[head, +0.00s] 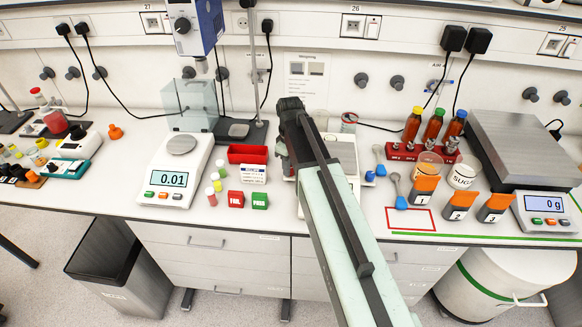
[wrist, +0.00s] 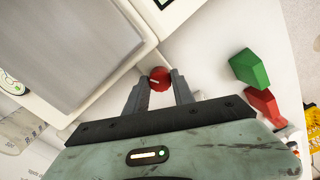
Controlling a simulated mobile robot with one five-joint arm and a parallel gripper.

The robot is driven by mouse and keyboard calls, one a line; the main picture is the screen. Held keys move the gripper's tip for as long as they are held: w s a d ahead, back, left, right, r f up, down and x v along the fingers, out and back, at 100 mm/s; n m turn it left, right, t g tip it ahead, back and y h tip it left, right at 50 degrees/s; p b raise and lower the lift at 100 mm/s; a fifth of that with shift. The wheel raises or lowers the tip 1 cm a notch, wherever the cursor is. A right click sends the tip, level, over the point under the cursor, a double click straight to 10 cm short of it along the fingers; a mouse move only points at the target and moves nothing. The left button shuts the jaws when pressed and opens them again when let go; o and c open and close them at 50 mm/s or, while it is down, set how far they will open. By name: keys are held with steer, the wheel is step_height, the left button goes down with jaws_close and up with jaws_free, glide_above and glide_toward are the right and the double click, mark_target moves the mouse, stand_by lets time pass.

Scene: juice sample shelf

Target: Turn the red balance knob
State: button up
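The red balance knob (wrist: 160,78) has a pale pointer line and sits on the edge of a white instrument in the wrist view. My gripper (wrist: 159,81) has its two dark fingers on either side of the knob. The fingers look open, with a small gap to the knob on each side; I cannot tell for sure whether either one touches it. In the head view my gripper (head: 291,108) is over the white instrument (head: 343,150) at the middle of the bench. There my arm hides the knob and much of the instrument.
Green and red blocks (wrist: 250,68) lie right of the knob in the wrist view. The bench front between is partly clear.

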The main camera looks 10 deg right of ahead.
jaws_close()
steer(key=shift+m, duration=0.3)
steer(key=m, duration=0.3)
steer(key=shift+m, duration=2.5)
steer(key=o, duration=1)
jaws_free()
steer(key=shift+c, duration=0.2)
